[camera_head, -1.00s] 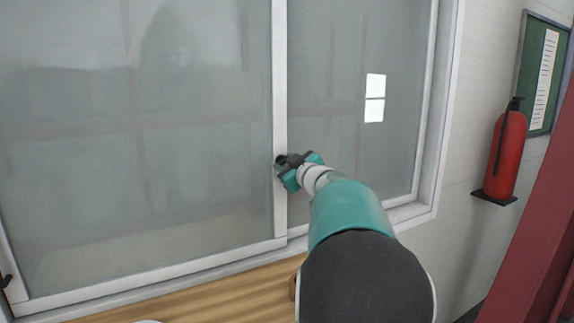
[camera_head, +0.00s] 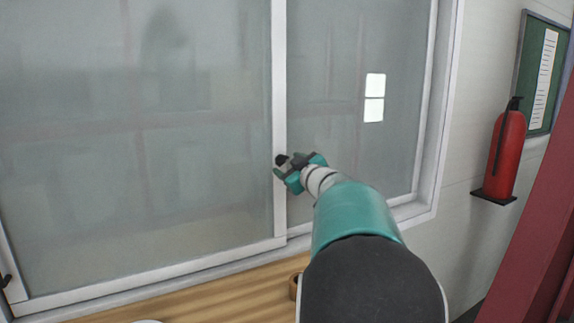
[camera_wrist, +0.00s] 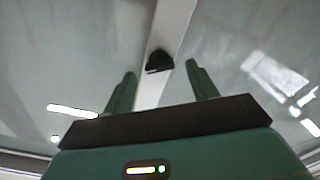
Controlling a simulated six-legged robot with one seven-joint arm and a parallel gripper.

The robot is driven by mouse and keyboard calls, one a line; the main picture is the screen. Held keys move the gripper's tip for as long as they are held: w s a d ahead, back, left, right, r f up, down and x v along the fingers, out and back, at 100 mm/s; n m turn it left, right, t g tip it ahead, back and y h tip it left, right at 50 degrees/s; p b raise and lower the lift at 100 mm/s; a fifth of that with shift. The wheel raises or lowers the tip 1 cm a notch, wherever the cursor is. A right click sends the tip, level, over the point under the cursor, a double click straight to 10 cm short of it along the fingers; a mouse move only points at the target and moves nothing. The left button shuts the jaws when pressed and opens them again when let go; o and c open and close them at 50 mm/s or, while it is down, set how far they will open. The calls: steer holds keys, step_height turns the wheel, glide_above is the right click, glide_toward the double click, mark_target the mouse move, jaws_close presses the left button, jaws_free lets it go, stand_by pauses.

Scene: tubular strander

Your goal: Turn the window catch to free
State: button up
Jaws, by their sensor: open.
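The window catch (camera_wrist: 159,62) is a small black piece on the white upright frame bar (camera_wrist: 172,30) between the two panes. In the wrist view it lies ahead of my gripper (camera_wrist: 160,78), a little beyond the fingertips and between their lines. The two green fingers are apart, with nothing between them. In the head view my gripper (camera_head: 285,167) is at the middle bar of the window (camera_head: 279,90). The dark catch (camera_head: 281,160) shows at its tip, partly hidden by the gripper. I cannot tell the catch's exact turn angle.
A wooden ledge (camera_head: 215,298) runs below the window, with a brown round object (camera_head: 294,286) partly hidden by my arm. A red fire extinguisher (camera_head: 505,152) and a green board (camera_head: 545,75) are on the wall at right. A red beam (camera_head: 540,235) stands at the right edge.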

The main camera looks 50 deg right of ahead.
steer(key=v, duration=1.2)
steer(key=w+a+f+m+g+h, duration=0.1)
steer(key=a+f+m+g, duration=0.2)
steer(key=a, duration=0.6)
steer(key=w+a+f+m+g, duration=0.1)
steer(key=a+f+m+g, duration=0.15)
steer(key=a, duration=0.65)
steer(key=s+a+f+n+g+y, duration=0.1)
steer(key=s+a+f+g+y, duration=0.1)
steer(key=s+a+f, duration=0.2)
steer(key=s+a+f+n+g+y, duration=0.1)
steer(key=s+a+f, duration=0.3)
steer(key=a, duration=0.7)
steer(key=s+a+f+n+g+y, duration=0.1)
steer(key=s+a+f+g+y, duration=0.2)
steer(key=s+a+f, duration=0.2)
step_height(320, 180, down, 3)
steer(key=a, duration=0.2)
steer(key=shift+a+r+y, duration=0.25)
steer(key=shift+a+y, duration=0.05)
